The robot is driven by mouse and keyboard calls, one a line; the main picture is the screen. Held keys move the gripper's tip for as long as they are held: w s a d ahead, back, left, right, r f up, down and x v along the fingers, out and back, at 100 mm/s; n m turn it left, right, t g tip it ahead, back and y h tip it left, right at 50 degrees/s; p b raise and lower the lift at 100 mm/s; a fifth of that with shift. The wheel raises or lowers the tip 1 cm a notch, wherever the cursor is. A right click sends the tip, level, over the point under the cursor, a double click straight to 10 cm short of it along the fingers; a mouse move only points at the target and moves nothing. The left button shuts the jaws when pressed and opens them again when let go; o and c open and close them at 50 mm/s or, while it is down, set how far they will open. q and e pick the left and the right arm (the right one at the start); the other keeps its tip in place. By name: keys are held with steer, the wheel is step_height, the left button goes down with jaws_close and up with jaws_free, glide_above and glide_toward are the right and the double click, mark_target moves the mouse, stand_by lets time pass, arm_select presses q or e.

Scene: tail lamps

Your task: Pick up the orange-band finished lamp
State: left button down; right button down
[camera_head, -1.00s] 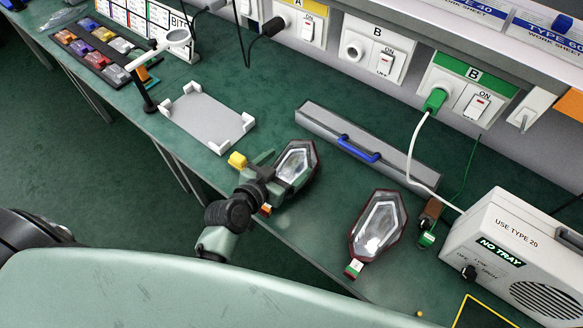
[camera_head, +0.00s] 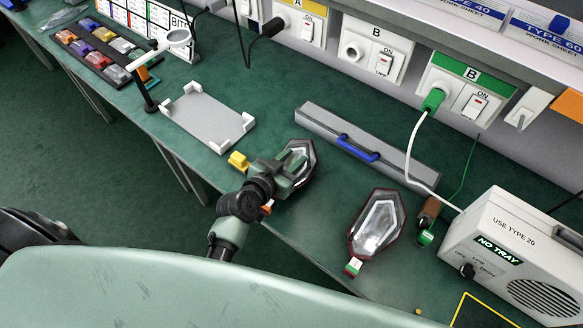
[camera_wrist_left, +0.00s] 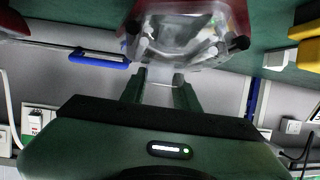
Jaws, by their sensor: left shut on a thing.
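A finished lamp (camera_head: 303,158) with a clear faceted lens and dark red rim is at the middle of the green bench, partly hidden by my left gripper. A small orange patch (camera_head: 267,207) shows by the gripper, at the lamp's lower end. My left gripper (camera_head: 285,174) is shut on this lamp. In the left wrist view, the lamp (camera_wrist_left: 190,30) fills the top middle, just beyond the fingers (camera_wrist_left: 161,86). I cannot tell whether it is clear of the bench. A second lamp (camera_head: 378,225) lies to the right with a red, white and green end. My right gripper is not in view.
A grey channel box (camera_head: 400,165) with a blue handle lies behind the lamps. A white cornered tray (camera_head: 207,118) and a yellow block (camera_head: 238,160) are left. A white tester (camera_head: 520,245) stands right. A green-tagged cable end (camera_head: 426,237) lies beside it.

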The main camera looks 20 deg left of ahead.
arm_select(q)
steer(key=shift+s+f, duration=0.15)
steer(key=shift+f, duration=0.2)
steer(key=shift+r, duration=0.45)
step_height(320, 180, up, 20)
steer(key=p, duration=0.1)
steer(key=shift+w+f, duration=0.2)
steer(key=shift+f, duration=0.05)
stand_by(0.4)
